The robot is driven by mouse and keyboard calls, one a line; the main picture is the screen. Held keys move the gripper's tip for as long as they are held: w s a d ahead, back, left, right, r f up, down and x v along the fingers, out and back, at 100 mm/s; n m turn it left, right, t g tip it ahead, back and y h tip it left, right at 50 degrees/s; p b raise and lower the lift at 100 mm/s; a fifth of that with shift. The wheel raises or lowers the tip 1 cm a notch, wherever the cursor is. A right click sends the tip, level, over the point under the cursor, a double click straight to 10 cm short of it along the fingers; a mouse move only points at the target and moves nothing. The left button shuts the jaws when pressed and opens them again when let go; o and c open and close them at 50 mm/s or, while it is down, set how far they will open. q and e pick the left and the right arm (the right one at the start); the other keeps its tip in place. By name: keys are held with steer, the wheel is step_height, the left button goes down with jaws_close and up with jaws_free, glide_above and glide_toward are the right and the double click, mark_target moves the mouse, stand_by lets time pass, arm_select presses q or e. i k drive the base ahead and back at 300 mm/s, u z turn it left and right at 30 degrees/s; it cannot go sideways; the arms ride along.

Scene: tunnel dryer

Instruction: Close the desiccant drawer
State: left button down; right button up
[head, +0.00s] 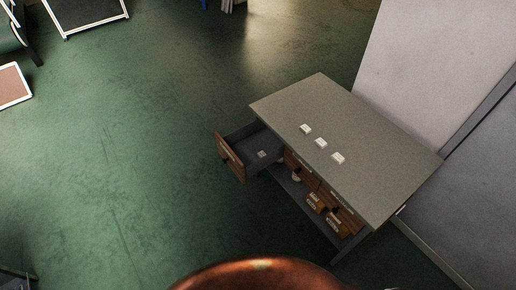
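A drawer (232,157) with a brown wooden front and a dark knob stands pulled out from the left end of a grey-topped table (375,150). Its dark grey inside shows, with a small pale packet (262,154) lying on the bottom. Other wooden drawer fronts (302,174) to its right sit in line under the tabletop. No readable label shows which drawer holds desiccant. Neither of my grippers is in view.
Three small white packets (321,143) lie on the tabletop. Small brown boxes (316,203) are on the shelf below. A pale wall (430,60) stands behind the table. The green floor (130,160) left of the drawer is clear. A rounded copper-coloured surface (260,275) shows at the bottom edge.

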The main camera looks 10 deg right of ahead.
mark_target(240, 149)
steer(key=z, duration=0.3)
steer(key=i, duration=1.15)
steer(key=u, duration=0.55)
